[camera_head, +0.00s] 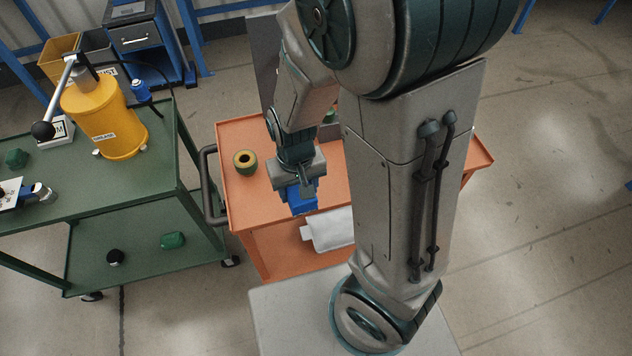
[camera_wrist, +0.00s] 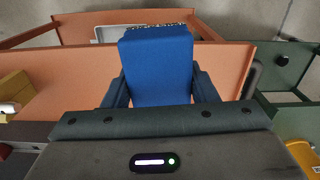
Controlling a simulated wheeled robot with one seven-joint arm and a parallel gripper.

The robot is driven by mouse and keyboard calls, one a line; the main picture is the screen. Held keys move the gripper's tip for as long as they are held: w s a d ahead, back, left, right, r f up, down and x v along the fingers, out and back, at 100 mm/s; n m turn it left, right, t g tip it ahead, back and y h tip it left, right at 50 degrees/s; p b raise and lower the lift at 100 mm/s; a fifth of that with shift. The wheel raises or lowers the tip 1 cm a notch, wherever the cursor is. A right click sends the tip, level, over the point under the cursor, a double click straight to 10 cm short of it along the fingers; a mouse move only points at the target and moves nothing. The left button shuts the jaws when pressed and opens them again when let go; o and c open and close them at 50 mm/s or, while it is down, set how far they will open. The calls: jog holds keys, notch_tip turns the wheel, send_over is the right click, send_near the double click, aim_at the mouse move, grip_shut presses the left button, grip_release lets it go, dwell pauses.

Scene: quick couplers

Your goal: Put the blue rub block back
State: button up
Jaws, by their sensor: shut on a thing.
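The blue rub block (camera_head: 302,199) is held in my gripper (camera_head: 297,188), over the front edge of the orange cart (camera_head: 240,205) in the head view. In the wrist view the blue block (camera_wrist: 158,68) fills the middle between the two dark fingers of my gripper (camera_wrist: 160,88). The fingers press on its two sides. Its far edge has a dark, speckled strip. The orange cart's top (camera_wrist: 60,85) shows below and beside the block. I cannot tell whether the block touches the cart.
An olive-and-tan ring (camera_head: 245,162) stands on the orange cart's left side. The green cart (camera_head: 150,185) at left carries a yellow grease pump (camera_head: 105,115). My arm hides much of the orange cart's right side.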

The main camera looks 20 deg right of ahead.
jog(key=shift+w, duration=0.1)
jog(key=w+d+f, duration=0.2)
jog(key=w, duration=0.1)
jog(key=w+d+f, duration=0.2)
jog(key=w, duration=0.1)
jog(key=w+d+f+b, duration=0.1)
jog(key=w+d+f, duration=0.1)
jog(key=w+f, duration=0.1)
jog(key=shift+w+d, duration=0.1)
jog(key=shift+d, duration=0.3)
jog(key=shift+f, duration=1.8)
jog(key=shift+f, duration=0.35)
jog(key=o, duration=0.9)
jog(key=shift+r, duration=0.1)
jog(key=shift+o, duration=0.2)
jog(key=shift+r, duration=0.1)
